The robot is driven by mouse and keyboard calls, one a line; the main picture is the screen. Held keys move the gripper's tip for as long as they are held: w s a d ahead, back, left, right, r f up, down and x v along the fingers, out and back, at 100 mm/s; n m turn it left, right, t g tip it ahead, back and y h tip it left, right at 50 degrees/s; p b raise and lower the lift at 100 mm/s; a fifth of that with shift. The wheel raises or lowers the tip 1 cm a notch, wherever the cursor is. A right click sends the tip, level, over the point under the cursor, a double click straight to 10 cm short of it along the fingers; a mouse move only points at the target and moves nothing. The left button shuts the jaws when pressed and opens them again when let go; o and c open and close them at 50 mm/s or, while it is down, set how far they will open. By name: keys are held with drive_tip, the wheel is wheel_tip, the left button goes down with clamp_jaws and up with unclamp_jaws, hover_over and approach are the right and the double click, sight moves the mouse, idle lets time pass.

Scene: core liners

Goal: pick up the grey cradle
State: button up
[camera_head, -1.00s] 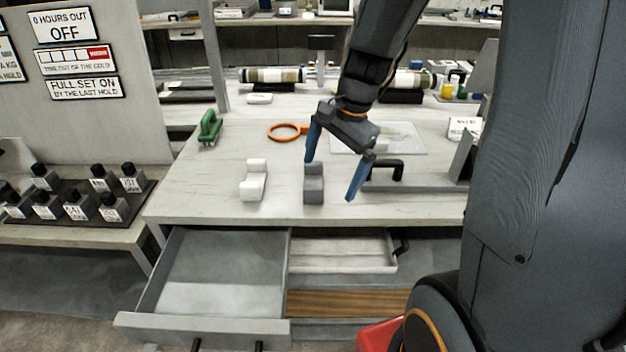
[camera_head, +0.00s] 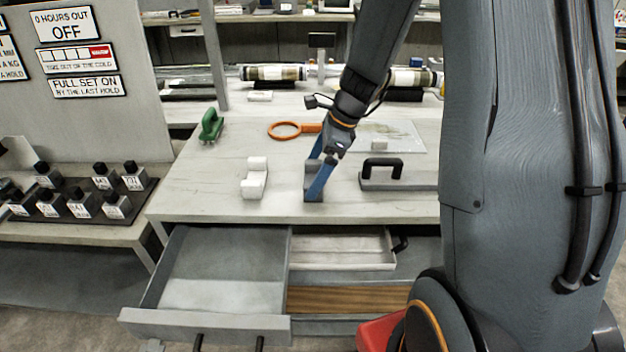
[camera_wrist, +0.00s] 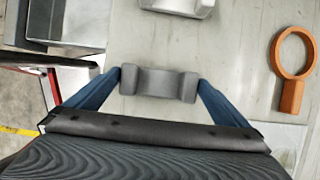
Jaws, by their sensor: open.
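The grey cradle (camera_head: 312,181) stands on the bench top near its front edge, partly hidden by my gripper in the head view. In the wrist view the grey cradle (camera_wrist: 158,83) lies crosswise between my two blue fingers. My gripper (camera_head: 318,180) is open and points down at it. In the wrist view my gripper (camera_wrist: 158,82) has one fingertip close to each end of the cradle. I cannot tell whether the fingers touch it.
A white cradle (camera_head: 255,178) stands left of the grey one. A black-handled grey block (camera_head: 400,182) is to the right. An orange ring tool (camera_head: 287,130) and a green-handled tool (camera_head: 211,125) lie behind. A drawer (camera_head: 215,275) hangs open below the bench's front.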

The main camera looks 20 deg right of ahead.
drive_tip(key=shift+a+f, duration=0.2)
drive_tip(key=shift+f, duration=0.35)
drive_tip(key=c, duration=0.7)
drive_tip(key=shift+c, duration=0.2)
